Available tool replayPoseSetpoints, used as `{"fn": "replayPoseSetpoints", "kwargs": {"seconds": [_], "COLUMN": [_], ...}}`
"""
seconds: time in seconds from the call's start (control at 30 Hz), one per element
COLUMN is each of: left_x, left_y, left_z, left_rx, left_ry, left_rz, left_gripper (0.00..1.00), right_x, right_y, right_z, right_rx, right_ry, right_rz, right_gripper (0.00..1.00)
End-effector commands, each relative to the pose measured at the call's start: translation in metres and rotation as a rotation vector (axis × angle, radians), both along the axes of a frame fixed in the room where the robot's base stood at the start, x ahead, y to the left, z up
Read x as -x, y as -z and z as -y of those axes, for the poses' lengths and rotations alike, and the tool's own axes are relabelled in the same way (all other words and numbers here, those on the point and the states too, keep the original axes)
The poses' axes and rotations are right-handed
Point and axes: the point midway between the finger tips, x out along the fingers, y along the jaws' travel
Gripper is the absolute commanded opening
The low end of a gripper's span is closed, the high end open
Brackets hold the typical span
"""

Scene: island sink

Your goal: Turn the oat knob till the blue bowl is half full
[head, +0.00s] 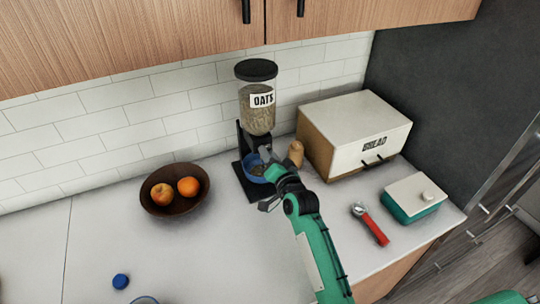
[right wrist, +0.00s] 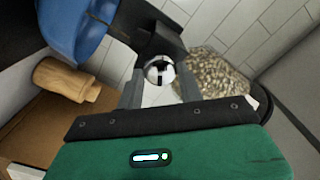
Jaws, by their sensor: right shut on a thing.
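The oat dispenser (head: 257,108) stands upright against the tiled wall, with a black lid and oats in its clear hopper. The blue bowl (head: 251,176) sits on its black base below the spout, and part of it also shows in the right wrist view (right wrist: 72,30). Some brownish oats seem to be in the bowl; my gripper partly covers it and the level cannot be told. My right gripper (head: 268,158) is shut on the silver oat knob (right wrist: 158,70) at the dispenser's front. My left gripper is not in view.
A wooden bowl of fruit (head: 156,207) stands to the left. A wooden shaker (head: 296,152) and bread box (head: 320,140) are close on the right. A red-handled tool (head: 373,226) and a teal butter dish (head: 400,208) lie right of my arm. The front left counter is mostly clear.

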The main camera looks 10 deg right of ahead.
Motion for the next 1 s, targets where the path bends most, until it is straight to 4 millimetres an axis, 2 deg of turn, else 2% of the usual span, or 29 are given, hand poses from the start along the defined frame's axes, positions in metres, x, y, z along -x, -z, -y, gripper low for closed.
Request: {"fn": "replayPoseSetpoints", "kwargs": {"seconds": [0.43,0.47,0.57,0.87,1.0], "left_x": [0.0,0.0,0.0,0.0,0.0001], "left_y": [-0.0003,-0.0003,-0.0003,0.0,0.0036], "left_z": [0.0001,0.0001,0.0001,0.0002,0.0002], "left_rx": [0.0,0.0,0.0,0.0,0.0], "left_ry": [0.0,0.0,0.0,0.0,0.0], "left_rz": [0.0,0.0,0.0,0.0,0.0], "left_gripper": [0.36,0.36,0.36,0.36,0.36], "right_x": [0.0,0.0,0.0,0.0008,0.0094], "right_y": [0.0002,0.0001,0.0001,0.0004,0.0019], "right_z": [0.0001,0.0001,0.0001,0.0002,0.0019], "right_rx": [-0.01,-0.01,-0.01,-0.009,-0.009], "right_ry": [0.0,0.0,0.0,0.0,0.0], "right_rz": [-0.002,-0.002,-0.002,-0.002,-0.002], "right_gripper": [0.14,0.39,0.59,0.59,0.59]}}
